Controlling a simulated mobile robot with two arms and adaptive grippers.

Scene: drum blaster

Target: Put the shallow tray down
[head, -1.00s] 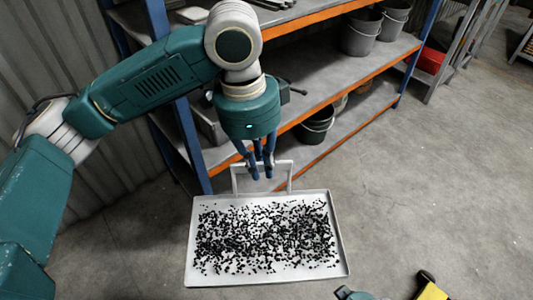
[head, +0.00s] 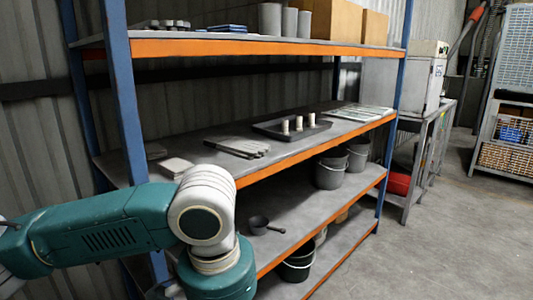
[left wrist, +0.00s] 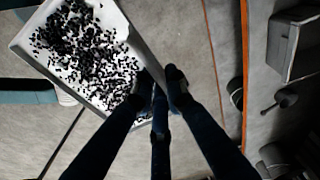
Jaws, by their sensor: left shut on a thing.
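The shallow tray, pale with many small black pellets spread in it, shows in the left wrist view (left wrist: 112,20); it is out of the head view. Concrete floor shows beyond the tray. In the head view only my left arm shows at the lower left, with the fingers cut off below. My right gripper is in neither view.
A shelf rack (head: 250,178) with orange beams and blue posts stands ahead. Its middle shelf holds a dark tray (head: 268,130) with three pale cylinders, and gloves (head: 237,147). Below are a small pan (head: 262,226) and buckets (head: 330,172). Floor at the right (head: 440,240) is clear.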

